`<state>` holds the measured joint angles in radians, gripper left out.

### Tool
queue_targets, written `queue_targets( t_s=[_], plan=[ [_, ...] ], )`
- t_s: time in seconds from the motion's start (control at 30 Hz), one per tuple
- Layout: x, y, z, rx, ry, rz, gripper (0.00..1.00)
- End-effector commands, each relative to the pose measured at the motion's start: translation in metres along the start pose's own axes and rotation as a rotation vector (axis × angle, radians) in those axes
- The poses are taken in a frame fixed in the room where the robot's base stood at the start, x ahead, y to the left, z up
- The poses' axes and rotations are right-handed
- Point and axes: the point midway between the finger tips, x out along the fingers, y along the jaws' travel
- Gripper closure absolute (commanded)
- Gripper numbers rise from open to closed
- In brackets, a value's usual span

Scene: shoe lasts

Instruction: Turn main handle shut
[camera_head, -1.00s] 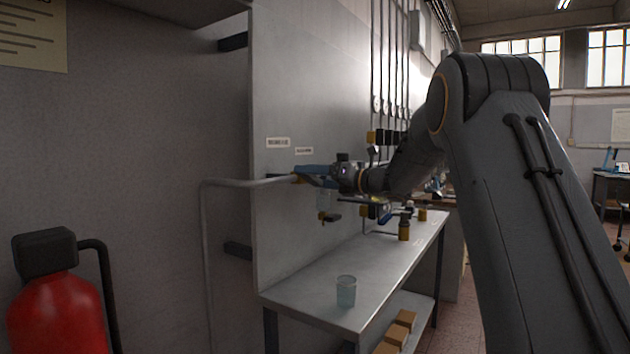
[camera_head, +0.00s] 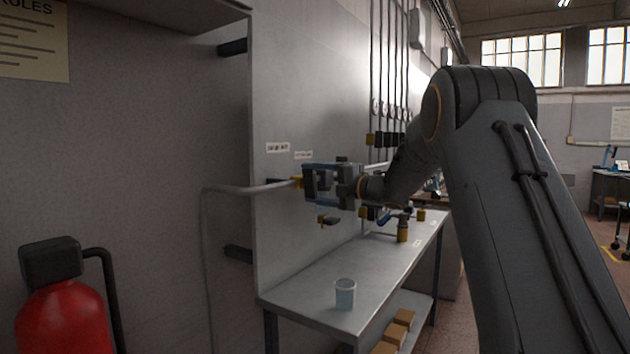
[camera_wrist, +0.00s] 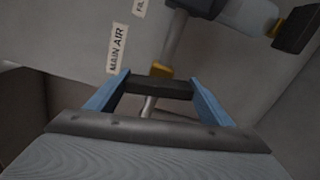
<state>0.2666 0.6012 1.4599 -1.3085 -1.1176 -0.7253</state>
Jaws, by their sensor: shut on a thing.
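The main handle (camera_wrist: 160,88) is a dark bar in front of a brass valve body (camera_wrist: 162,70), below a "MAIN AIR" label (camera_wrist: 118,48) in the wrist view. My gripper (camera_wrist: 156,92) has its two blue fingers at the bar's two ends and is shut on it. The bar lies across the picture, and the grey pipe (camera_wrist: 174,42) runs steeply past it. In the head view my gripper (camera_head: 312,182) is at the wall panel, beside the brass fitting (camera_head: 297,182) at the pipe's end. There the fingers appear one above the other and the handle is mostly hidden.
A filter bowl (camera_wrist: 248,14) is at the wrist view's upper right. A red extinguisher (camera_head: 62,318) is at the lower left.

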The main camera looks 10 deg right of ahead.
Motion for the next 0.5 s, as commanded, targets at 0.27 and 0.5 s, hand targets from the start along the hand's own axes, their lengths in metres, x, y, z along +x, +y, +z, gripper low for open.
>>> queue_targets(
  t_s=[0.27,0.5],
  plan=[
    [0.0000,0.0015,0.0005,0.136,-0.001,0.002,0.48],
    [0.0002,0.0006,0.0005,0.184,-0.001,0.002,0.48]
  ],
)
